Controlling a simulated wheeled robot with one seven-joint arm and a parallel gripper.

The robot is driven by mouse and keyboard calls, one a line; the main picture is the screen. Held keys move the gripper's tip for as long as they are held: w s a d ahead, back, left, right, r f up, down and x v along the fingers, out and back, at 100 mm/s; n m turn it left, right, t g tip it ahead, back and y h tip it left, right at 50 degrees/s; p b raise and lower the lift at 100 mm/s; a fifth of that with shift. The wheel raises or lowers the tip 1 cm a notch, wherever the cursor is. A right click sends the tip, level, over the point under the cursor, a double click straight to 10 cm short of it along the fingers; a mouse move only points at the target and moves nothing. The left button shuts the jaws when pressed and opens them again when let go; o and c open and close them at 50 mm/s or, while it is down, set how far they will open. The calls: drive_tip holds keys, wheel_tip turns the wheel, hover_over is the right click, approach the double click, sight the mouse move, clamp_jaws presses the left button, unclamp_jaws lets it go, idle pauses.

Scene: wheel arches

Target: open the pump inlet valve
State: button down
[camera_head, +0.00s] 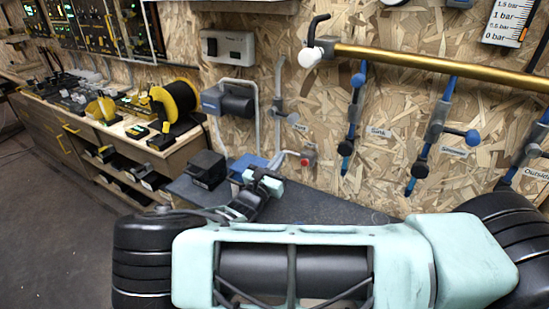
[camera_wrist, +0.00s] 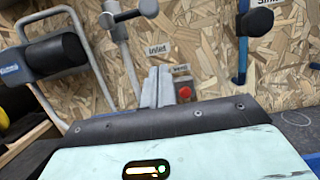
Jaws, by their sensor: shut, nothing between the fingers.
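The inlet valve is on a grey vertical pipe on the chipboard wall, left of a label reading "Inlet". My gripper (camera_head: 270,178) is shut and empty, low over the dark bench and apart from the valve.
A dark and blue pump motor (camera_head: 230,102) with a bent grey pipe is left of the valve. A red button (camera_head: 305,161) is on the wall below it. Blue-handled valves (camera_head: 353,115) and a brass pipe (camera_head: 440,66) are at right. A black box (camera_head: 207,168) stands on the bench.

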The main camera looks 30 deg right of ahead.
drive_tip(key=w+d+r+p, duration=0.2)
drive_tip(key=w+d+r, duration=0.1)
drive_tip(key=d+r, duration=0.2)
drive_tip(key=shift+w+d+r+p, duration=0.15)
drive_tip(key=shift+r+p, duration=0.1)
drive_tip(key=shift+p, duration=0.05)
drive_tip(key=shift+r, duration=0.1)
drive_tip(key=shift+r+n+p, duration=0.2)
drive_tip(key=shift+n+p, duration=0.2)
drive_tip(key=shift+p, duration=0.1)
